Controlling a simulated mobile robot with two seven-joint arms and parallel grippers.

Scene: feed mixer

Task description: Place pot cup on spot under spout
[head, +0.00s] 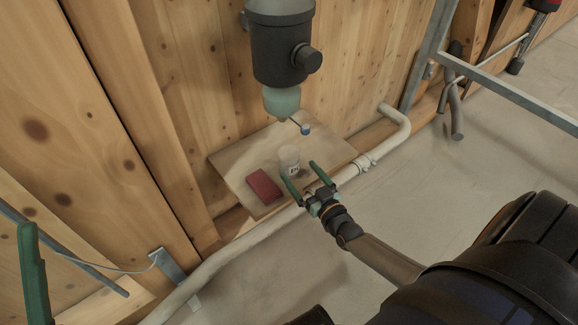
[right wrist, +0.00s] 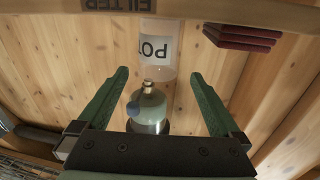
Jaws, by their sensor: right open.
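The pot cup (head: 289,158), clear with a white label, stands on the wooden shelf board (head: 232,168). The spout (head: 281,102), a pale green nozzle under a dark housing, hangs above the board, behind and above the cup. The right wrist view is upside down and shows the cup (right wrist: 157,45) with its "POT" label and the spout (right wrist: 150,105). My right gripper (head: 299,172) is open at the board's front edge. Its fingers (right wrist: 160,73) point toward the cup, which lies just beyond the gap between the tips. One green finger of my left gripper (head: 32,270) shows at far left.
A dark red block (head: 263,186) lies on the board left of the cup. A small blue-tipped part (head: 305,129) sticks out behind the cup. A pale pipe (head: 240,238) runs along the wall below the board. A metal frame (head: 510,92) stands at right.

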